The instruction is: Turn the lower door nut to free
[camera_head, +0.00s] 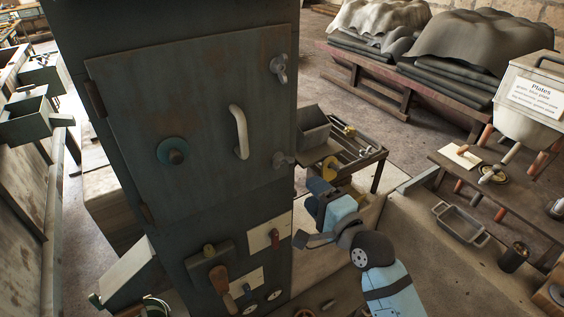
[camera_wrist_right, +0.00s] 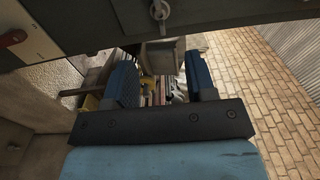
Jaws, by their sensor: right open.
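A dark grey cabinet door (camera_head: 200,110) is closed on a tall metal cabinet. The upper door nut (camera_head: 279,68), a pale wing shape, sits at the door's upper right edge. The lower door nut (camera_head: 282,159) sits at the lower right edge; a pale wing nut, which seems to be this one, shows at the top of the right wrist view (camera_wrist_right: 160,10). My right gripper (camera_head: 312,214) is open and empty, below the lower nut and to its right, apart from it. Its two blue fingers stand wide apart in the wrist view (camera_wrist_right: 161,80). My left gripper is not in view.
The door has a pale handle (camera_head: 239,132) and a round teal knob (camera_head: 173,151). A tool table (camera_head: 372,158) with a grey bin (camera_head: 313,127) stands behind my right gripper. A low wall (camera_head: 425,235) runs at right.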

